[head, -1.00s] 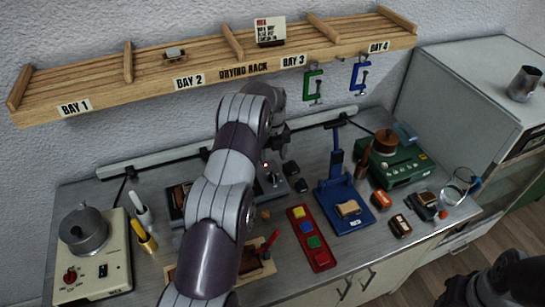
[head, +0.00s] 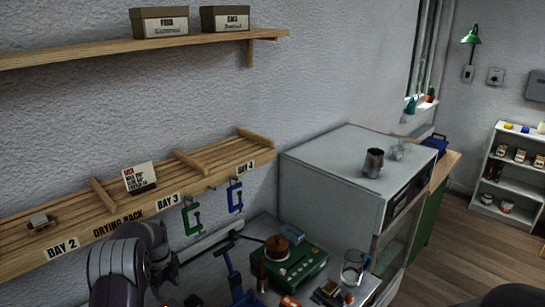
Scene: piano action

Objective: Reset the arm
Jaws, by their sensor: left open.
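My left arm rises from the bottom left of the head view, in front of the wall and the drying rack (head: 75,232). My left gripper (head: 166,272) is at its end, low in the picture over the back of the workbench. It is open, and I see nothing between its fingers. Its fingertips are small and dark here, so their exact gap is hard to judge. A dark part of my right arm shows at the bottom right corner; its gripper is out of view.
Green (head: 191,216) and blue (head: 235,196) clamps hang from the rack. A blue stand (head: 229,267), a green device (head: 293,268) and a glass jar (head: 353,268) stand on the bench. A grey cabinet (head: 330,190) bearing a metal cup (head: 373,163) is at the right. Boxes (head: 160,22) sit on the upper shelf.

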